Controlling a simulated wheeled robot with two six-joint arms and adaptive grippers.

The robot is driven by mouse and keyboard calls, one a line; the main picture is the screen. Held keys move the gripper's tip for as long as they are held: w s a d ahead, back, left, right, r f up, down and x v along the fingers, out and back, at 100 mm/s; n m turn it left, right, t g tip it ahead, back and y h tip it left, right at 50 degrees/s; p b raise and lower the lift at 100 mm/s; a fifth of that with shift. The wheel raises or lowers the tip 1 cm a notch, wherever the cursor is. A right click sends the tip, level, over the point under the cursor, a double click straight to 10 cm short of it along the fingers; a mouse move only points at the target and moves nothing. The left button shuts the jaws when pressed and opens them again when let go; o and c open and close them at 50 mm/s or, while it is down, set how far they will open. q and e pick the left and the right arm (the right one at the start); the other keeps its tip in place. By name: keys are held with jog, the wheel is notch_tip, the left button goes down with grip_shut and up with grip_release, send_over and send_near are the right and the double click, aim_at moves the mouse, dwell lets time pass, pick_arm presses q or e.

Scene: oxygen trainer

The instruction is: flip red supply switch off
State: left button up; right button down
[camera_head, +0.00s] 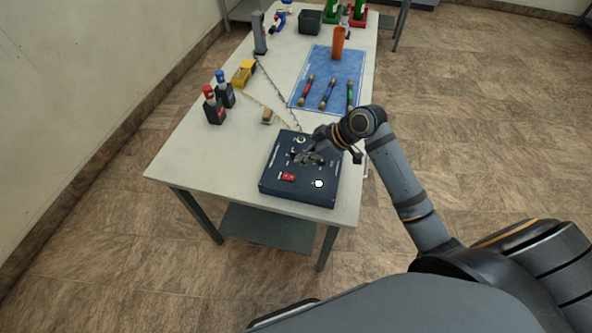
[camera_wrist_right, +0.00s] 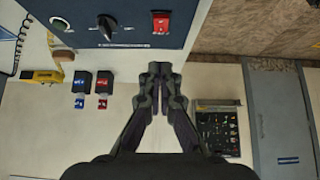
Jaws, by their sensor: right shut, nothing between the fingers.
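The dark control box (camera_head: 275,160) lies near the front of the white table. Its red supply switch (camera_head: 288,177) is on the front left of its top face. In the right wrist view the red switch (camera_wrist_right: 161,22) is near the top edge, right of a black knob (camera_wrist_right: 106,27). I cannot tell which way the switch is tipped. My right gripper (camera_head: 308,158) is over the middle of the box and hides part of its face. In the right wrist view its fingertips (camera_wrist_right: 160,69) are together and empty, apart from the switch. My left gripper is not in view.
Two dark bottles with red (camera_head: 213,105) and blue (camera_head: 223,88) tops stand left of the box. A yellow tool (camera_head: 243,73) and a small brown block (camera_head: 267,117) are nearby. A blue mat (camera_head: 345,67) with several handles and an orange cup (camera_head: 338,43) lies behind.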

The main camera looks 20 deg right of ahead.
aim_at(291, 177)
jog(key=x, duration=0.4)
notch_tip(291, 177, down, 3)
jog(key=shift+s+r+p, duration=0.1)
jog(key=shift+r+p, duration=0.05)
jog(key=shift+p, duration=0.35)
jog(key=shift+d+f, duration=0.2)
jog(key=shift+f, duration=0.55)
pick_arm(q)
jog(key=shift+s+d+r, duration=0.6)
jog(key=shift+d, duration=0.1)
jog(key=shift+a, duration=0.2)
pick_arm(e)
jog(key=shift+s+f, duration=0.15)
jog(key=shift+f, duration=0.25)
jog(key=shift+d, duration=0.1)
jog(key=shift+r, duration=0.1)
pick_arm(q)
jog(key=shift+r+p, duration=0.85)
jog(key=shift+p, duration=0.1)
pick_arm(e)
jog(key=shift+r, duration=0.75)
